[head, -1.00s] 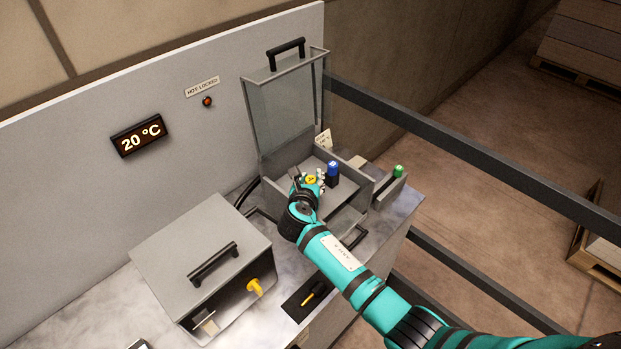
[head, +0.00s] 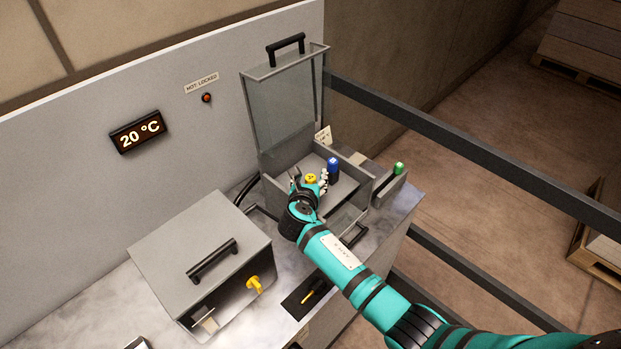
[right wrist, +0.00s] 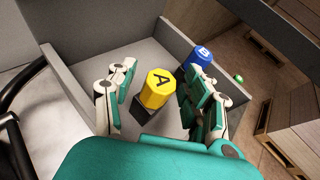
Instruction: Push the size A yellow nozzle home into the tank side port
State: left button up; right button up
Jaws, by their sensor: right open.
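The yellow nozzle (head: 311,179) has a hexagonal cap marked A. It stands on a dark block inside the open grey tank, and it also shows in the right wrist view (right wrist: 158,88). My right gripper (head: 308,184) is open, with its fingers on either side of the yellow nozzle. In the right wrist view the gripper (right wrist: 160,92) shows gaps between both fingers and the nozzle. The nozzle's lower part and the side port are not clearly visible. My left gripper is not in view.
A blue cap (head: 333,166) stands right beside my right gripper. A green cap (head: 398,168) sits at a holder outside the tank. The tank's clear lid (head: 285,105) stands raised. A grey box (head: 200,255) with a yellow part (head: 254,283) is at the left.

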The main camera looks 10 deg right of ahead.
jog(key=shift+s, duration=0.1)
jog(key=v, duration=1.1)
jog(key=shift+s+a+r, duration=0.15)
jog(key=shift+s+a, duration=0.05)
jog(key=shift+s, duration=0.15)
